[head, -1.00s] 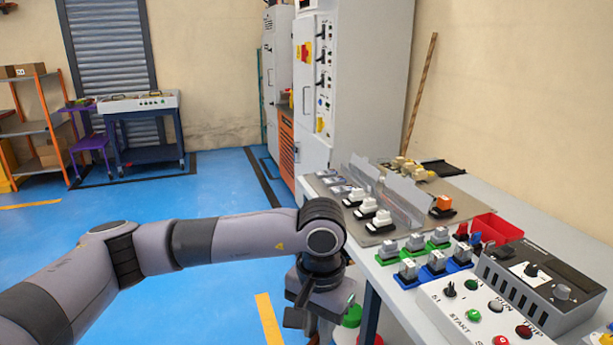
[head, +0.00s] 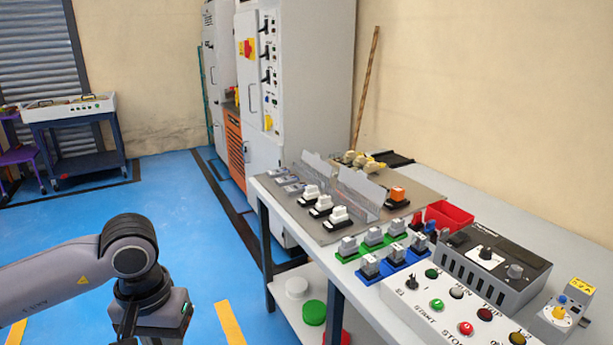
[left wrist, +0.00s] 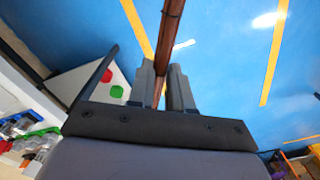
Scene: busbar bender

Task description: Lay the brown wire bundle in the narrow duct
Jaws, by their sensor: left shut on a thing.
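The brown wire bundle (left wrist: 169,36) shows in the left wrist view as a long, thin brown length running up out of the picture. My left gripper (left wrist: 161,82) is shut on it, with a grey finger on each side. The floor lies behind the bundle. In the head view my left arm is at the lower left, beside the table, its gripper mostly cut off by the bottom edge and the bundle not visible. Translucent upright strips (head: 356,194) stand on a grey board on the table; I cannot tell whether they form the narrow duct. My right gripper is not in view.
The table (head: 282,227) holds white-topped parts (head: 324,206), green and blue holders with grey parts, a red bin (head: 449,215) and a control box (head: 462,315). Its lower shelf carries round lids (head: 314,312). Blue floor is clear between my arm and the cabinets (head: 285,95).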

